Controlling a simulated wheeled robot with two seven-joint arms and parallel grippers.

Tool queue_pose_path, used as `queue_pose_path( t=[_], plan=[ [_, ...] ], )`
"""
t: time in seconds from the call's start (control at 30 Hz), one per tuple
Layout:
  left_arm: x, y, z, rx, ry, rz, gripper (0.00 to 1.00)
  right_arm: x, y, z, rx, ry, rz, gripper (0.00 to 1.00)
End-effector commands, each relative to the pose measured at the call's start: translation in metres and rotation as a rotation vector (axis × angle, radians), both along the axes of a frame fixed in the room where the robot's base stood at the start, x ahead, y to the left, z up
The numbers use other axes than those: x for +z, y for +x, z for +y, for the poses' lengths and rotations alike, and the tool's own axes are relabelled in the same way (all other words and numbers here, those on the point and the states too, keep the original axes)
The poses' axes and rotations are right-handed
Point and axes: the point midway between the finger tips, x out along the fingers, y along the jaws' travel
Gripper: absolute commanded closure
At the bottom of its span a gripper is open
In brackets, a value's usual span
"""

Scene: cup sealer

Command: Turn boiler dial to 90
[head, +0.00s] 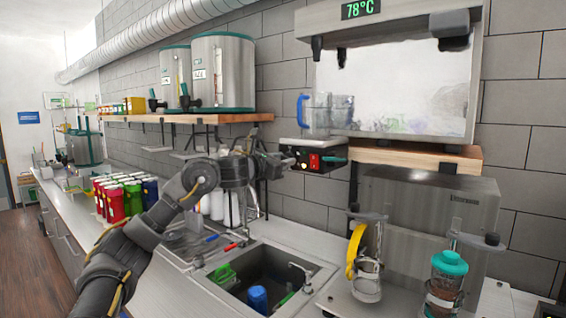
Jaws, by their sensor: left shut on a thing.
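The boiler (400,90) is a steel box on a wooden shelf at the upper right. Its green display (361,9) reads 78°C. A small dark control panel (325,159) with a red switch (314,161) sits at the lower left of the boiler. My left gripper (288,161) reaches in from the left and is shut on the boiler dial at the panel's left end. The dial is mostly hidden by the fingers, so its angle cannot be read. My right gripper is not in view.
A clear jug with a blue handle (303,110) stands just above the panel. Below are a sink (262,275) with a blue cup and a machine with a jar with a teal lid (449,262).

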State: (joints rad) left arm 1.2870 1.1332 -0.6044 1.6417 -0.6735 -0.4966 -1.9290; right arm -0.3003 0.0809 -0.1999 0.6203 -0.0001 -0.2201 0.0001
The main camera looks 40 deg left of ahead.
Motion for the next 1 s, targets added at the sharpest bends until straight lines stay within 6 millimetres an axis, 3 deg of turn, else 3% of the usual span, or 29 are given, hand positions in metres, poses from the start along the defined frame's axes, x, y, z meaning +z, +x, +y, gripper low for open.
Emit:
queue_pose_path(
  t=[0.4, 1.0],
  plan=[
    [-0.0012, 0.0002, -0.0002, 0.0, 0.211, 0.007, 0.9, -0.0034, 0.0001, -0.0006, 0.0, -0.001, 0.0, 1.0],
    [-0.0011, 0.0003, -0.0004, -0.001, 0.25, 0.008, 0.9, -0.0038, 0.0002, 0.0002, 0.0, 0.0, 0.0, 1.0]
  ],
)
